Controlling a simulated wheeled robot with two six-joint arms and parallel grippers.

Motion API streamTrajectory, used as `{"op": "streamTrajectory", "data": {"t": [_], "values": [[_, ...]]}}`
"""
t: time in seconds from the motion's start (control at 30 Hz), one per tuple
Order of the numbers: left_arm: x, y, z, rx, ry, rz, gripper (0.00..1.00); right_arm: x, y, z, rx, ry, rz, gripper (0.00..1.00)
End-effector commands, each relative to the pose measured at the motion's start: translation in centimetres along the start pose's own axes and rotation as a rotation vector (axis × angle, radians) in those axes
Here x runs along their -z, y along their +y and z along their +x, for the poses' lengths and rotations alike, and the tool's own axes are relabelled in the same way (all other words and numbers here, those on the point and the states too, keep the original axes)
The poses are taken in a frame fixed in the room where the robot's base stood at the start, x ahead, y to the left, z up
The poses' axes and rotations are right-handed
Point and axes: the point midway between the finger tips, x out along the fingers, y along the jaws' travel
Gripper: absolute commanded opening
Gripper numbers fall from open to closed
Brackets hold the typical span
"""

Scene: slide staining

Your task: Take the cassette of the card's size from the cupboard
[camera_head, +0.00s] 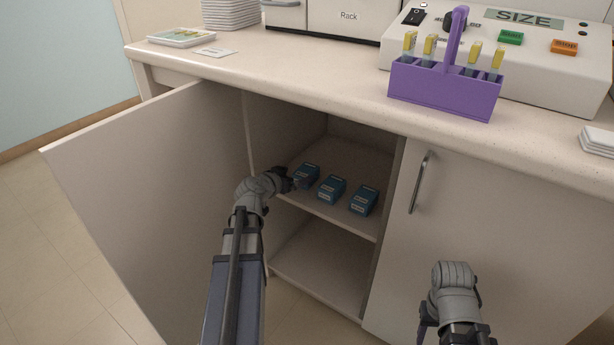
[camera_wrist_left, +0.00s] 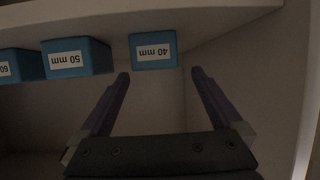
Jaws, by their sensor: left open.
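Three blue cassettes stand in a row on the upper shelf (camera_head: 340,218) of the open cupboard. In the left wrist view their labels are upside down: the 40 mm cassette (camera_wrist_left: 153,50), the 50 mm cassette (camera_wrist_left: 76,57) and a partly cut-off one reading 60 (camera_wrist_left: 15,66). In the head view the 40 mm one is leftmost (camera_head: 307,176). My left gripper (camera_wrist_left: 160,73) is open and empty, its fingers pointing at the 40 mm cassette, just short of it. My right gripper (camera_head: 428,318) is low at the right, mostly hidden. A small white card (camera_head: 214,52) lies on the counter, its print unreadable.
The cupboard's left door (camera_head: 150,190) stands open beside my left arm; the right door (camera_head: 480,240) is closed. A purple slide holder (camera_head: 445,90) stands on the counter before a machine marked SIZE (camera_head: 530,75). The lower shelf (camera_head: 320,270) looks empty.

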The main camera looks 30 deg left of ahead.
Motion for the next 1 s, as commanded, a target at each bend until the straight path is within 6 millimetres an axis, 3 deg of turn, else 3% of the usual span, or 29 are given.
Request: {"op": "streamTrajectory", "data": {"t": [0.1, 0.37, 0.7, 0.93, 1.0], "values": [[-0.1, -0.1, 1.6, -0.001, 0.0, 0.002, 1.0, 0.1, -0.1, 0.7, 0.0, 0.0, 0.001, 0.5], [0.0, 0.1, 2.4, 0.0, 0.0, 0.001, 1.0, 0.1, -0.1, 0.9, 0.0, 0.0, 0.002, 0.5], [0.2, 0.5, 6.9, -0.001, 0.0, 0.001, 1.0, 0.1, -0.2, 2.4, 0.0, 0.0, 0.005, 0.5], [0.3, 0.6, 6.9, 0.0, 0.0, 0.0, 1.0, 0.1, -0.2, 2.3, 0.0, 0.001, 0.005, 0.5], [0.3, 0.6, 6.9, 0.0, 0.0, 0.0, 0.94, 0.1, -0.2, 2.3, 0.0, 0.0, 0.005, 0.5]]}}
